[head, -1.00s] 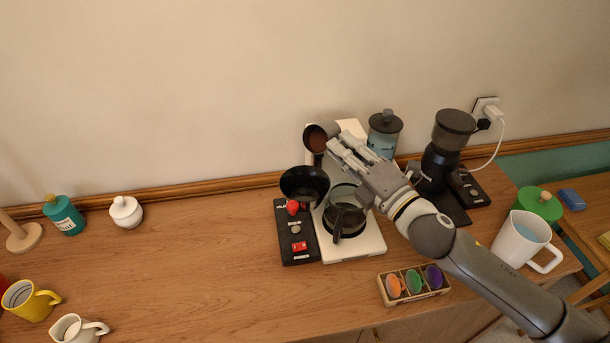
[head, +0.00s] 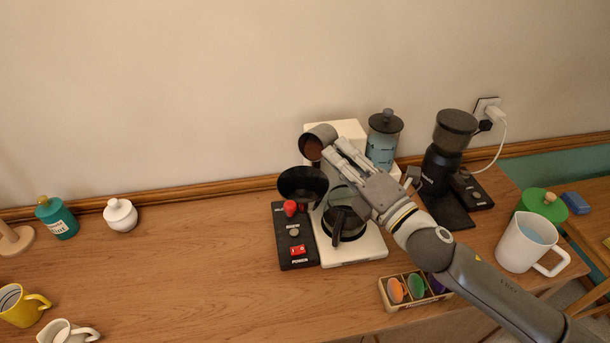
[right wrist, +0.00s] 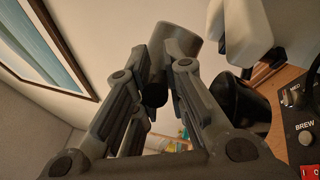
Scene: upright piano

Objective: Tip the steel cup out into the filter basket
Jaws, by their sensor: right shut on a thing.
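The steel cup (head: 320,137) is tilted, its mouth facing down toward the filter basket and brown contents showing inside. My right gripper (head: 334,154) is shut on the cup's handle. In the right wrist view the cup (right wrist: 180,28) is beyond the fingers, and its dark handle (right wrist: 155,90) is between them. My left gripper is not in view.
The glass carafe (head: 343,222) stands on the white coffee maker (head: 358,252), close under my right arm. A black grinder (head: 443,158) and a blue canister (head: 382,145) stand behind the arm. A capsule box (head: 400,305) is in front.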

